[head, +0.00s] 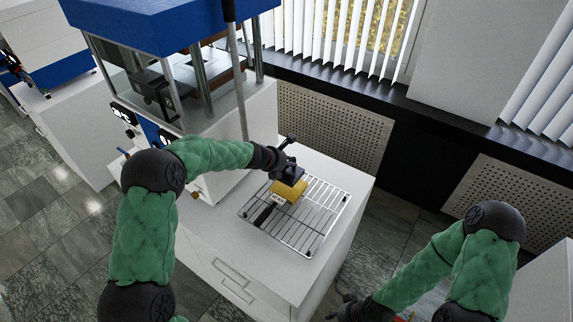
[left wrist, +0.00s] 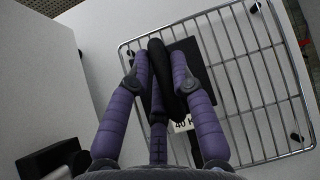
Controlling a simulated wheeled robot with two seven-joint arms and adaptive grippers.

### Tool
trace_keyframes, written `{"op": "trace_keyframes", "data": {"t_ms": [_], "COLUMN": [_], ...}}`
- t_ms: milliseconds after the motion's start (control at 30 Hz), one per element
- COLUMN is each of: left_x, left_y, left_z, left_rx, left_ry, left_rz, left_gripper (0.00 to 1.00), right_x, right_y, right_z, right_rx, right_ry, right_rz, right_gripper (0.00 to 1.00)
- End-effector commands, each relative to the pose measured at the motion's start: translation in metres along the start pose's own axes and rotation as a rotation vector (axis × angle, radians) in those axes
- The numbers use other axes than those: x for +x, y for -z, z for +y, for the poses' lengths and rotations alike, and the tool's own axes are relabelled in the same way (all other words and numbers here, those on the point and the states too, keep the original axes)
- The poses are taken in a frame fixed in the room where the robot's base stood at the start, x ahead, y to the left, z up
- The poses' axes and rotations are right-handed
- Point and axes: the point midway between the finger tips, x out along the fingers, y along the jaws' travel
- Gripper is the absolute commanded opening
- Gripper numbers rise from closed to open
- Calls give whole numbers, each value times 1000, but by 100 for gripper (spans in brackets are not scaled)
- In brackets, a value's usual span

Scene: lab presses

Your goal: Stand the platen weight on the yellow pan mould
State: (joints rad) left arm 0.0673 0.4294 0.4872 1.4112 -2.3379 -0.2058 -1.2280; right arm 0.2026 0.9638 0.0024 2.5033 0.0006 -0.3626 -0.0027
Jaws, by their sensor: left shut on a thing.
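The yellow pan mould (head: 289,191) lies on a wire rack on the white bench. A dark handle (head: 265,214) and a small pale label (head: 280,202) show at its front left side. My left gripper (head: 284,164) is shut on the dark platen weight (head: 291,174), directly over the mould. In the left wrist view, the fingers close around its black upright grip, with a dark square plate (left wrist: 187,62) behind. I cannot tell whether the weight touches the mould. My right gripper (head: 347,309) is low at the bottom edge, and its jaws are unclear.
The wire rack (head: 322,214) has free room right of the mould. A blue and white press (head: 212,117) stands to the left, with a grey upright bar near my left wrist. A perforated panel (head: 335,128) and a dark sill are behind the bench.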

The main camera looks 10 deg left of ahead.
Motion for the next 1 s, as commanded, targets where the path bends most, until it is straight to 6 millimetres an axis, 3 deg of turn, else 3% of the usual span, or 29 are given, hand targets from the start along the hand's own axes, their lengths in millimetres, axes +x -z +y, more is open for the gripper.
{"op": "trace_keyframes", "data": {"t_ms": [500, 1000], "left_x": [-2, 20], "left_y": [-5, 18], "left_z": [0, 6], "left_rx": [9, 7], "left_ry": [-7, -7], "left_rz": [-7, -7], "left_gripper": [0, 0], "right_x": [-3, 24], "right_y": [0, 1], "right_z": [-1, 8], "right_rx": [0, 0], "right_ry": [0, 0], "right_rz": [0, 0], "right_gripper": [37, 37]}}
